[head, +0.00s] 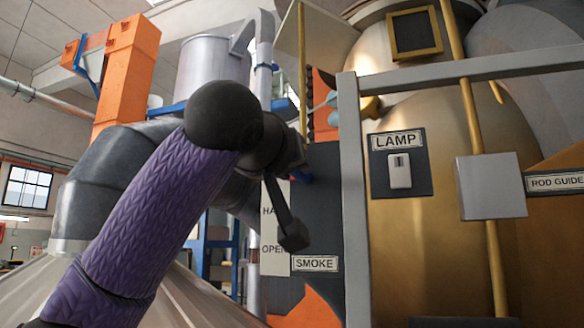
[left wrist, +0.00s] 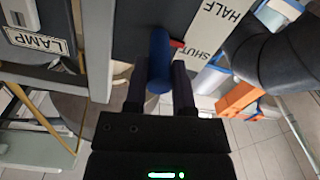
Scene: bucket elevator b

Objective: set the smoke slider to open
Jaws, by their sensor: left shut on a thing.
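The smoke slider has a blue handle (left wrist: 160,62) with a small red pointer (left wrist: 177,43) beside it. The pointer is next to the word SHUT on the white scale strip (left wrist: 205,45). In the head view the strip (head: 274,226) shows part of HALF and, below it, OPEN; its upper part is behind my arm. The SMOKE label (head: 315,263) is at the panel's lower part. My left gripper (head: 300,165) is at the panel, above HALF; in the left wrist view its fingers (left wrist: 160,78) are shut around the blue handle. My right gripper is not in view.
A grey upright post (head: 354,200) stands right of the slider panel. Beyond it are the LAMP switch (head: 400,171), a brass rod (head: 470,110) and a grey block (head: 490,187). A large dark pipe elbow (head: 105,180) is behind my left arm.

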